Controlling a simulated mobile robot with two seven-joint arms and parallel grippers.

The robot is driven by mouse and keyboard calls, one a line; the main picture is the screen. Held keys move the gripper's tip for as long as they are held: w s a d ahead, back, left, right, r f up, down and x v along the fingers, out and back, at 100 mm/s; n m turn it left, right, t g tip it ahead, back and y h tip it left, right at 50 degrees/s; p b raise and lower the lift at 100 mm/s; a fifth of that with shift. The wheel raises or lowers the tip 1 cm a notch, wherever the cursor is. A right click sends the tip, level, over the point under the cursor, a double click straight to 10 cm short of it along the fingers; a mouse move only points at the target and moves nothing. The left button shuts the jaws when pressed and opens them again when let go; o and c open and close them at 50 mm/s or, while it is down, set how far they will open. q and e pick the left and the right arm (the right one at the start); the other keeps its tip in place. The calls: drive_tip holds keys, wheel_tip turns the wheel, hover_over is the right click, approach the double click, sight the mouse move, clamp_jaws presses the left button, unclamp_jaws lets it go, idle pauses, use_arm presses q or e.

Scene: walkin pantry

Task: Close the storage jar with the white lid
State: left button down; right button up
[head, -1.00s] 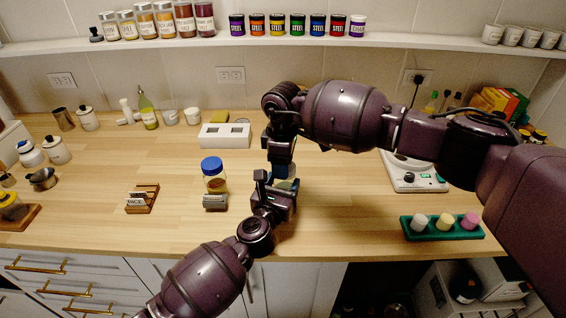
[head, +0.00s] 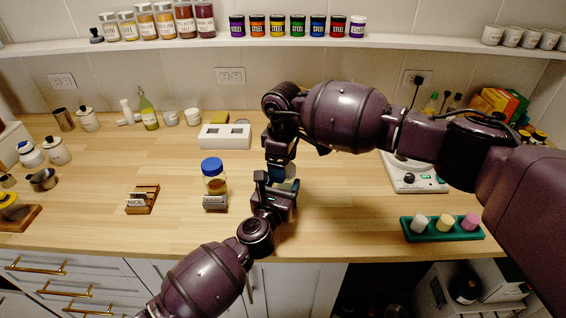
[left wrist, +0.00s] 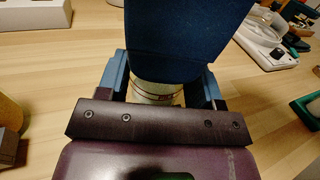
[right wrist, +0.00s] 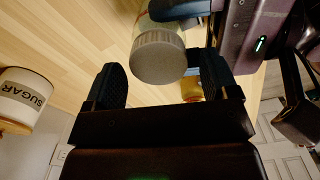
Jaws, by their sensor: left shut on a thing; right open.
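The storage jar (left wrist: 155,90), clear with pale contents, is held between the fingers of my left gripper (head: 275,182), which is shut on it above the counter. In the head view my arms hide most of the jar. In the right wrist view a ribbed off-white lid (right wrist: 158,58) sits at the jar's end; whether it is fully seated I cannot tell. My right gripper (right wrist: 160,82) is open, its dark fingers apart on either side of the lid. One of its fingers hides the jar's top in the left wrist view.
A blue-lidded jar (head: 215,180) stands left of my grippers, near a small wooden card holder (head: 142,200). A green tray with small jars (head: 408,232) and a scale (head: 412,178) are right.

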drive_tip(key=shift+r, duration=2.2)
drive_tip(key=shift+c, duration=0.4)
